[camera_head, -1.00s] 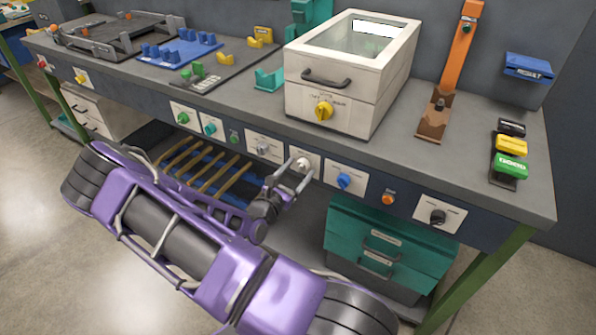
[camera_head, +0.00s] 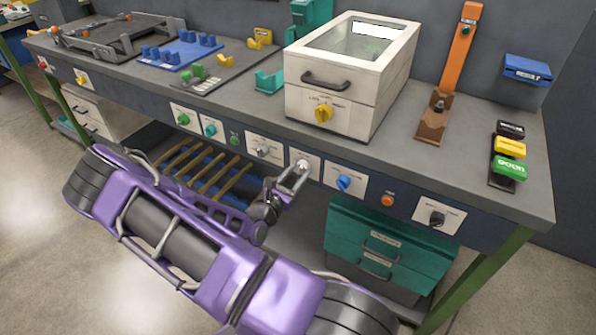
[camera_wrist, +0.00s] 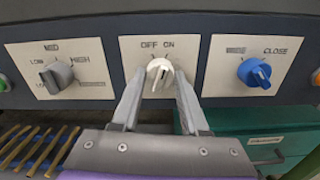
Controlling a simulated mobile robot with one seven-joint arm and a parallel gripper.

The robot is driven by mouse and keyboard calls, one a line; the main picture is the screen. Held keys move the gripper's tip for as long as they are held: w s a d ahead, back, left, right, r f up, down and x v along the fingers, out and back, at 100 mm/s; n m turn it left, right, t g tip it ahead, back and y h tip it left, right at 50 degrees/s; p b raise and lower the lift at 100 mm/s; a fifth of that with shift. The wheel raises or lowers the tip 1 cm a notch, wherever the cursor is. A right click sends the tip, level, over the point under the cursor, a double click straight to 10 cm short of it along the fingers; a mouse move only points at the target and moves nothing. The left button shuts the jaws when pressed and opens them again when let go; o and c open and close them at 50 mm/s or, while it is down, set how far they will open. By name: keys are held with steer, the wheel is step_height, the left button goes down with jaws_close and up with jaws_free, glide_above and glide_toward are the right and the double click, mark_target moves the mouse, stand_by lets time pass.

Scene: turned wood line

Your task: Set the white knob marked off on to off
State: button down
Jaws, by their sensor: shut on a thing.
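The white knob (camera_wrist: 159,71) sits on a pale plate (camera_wrist: 182,48) lettered OFF at upper left and ON at upper right, in the middle of the wrist view. Its raised grip stands near upright, leaning slightly; which word it points to I cannot tell for certain. My gripper (camera_wrist: 158,88) is shut on the knob, one finger on each side. In the head view, my gripper (camera_head: 295,177) reaches up to the bench's front panel and partly covers the knob (camera_head: 302,164).
A grey knob (camera_wrist: 57,76) is left of the white one and a blue knob (camera_wrist: 255,72) right of it, both close to my fingers. Green drawers (camera_head: 385,240) stand below at the right. A white box (camera_head: 350,75) with a yellow knob stands on the bench above.

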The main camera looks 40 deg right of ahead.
steer(key=n+p, duration=0.3)
steer(key=shift+r+n, duration=0.15)
steer(key=shift+n, duration=0.15)
steer(key=shift+n+p, duration=1.1)
steer(key=shift+n, duration=1.2)
steer(key=shift+c, duration=2.1)
jaws_free()
steer(key=v, duration=1.7)
steer(key=shift+s+a, duration=0.2)
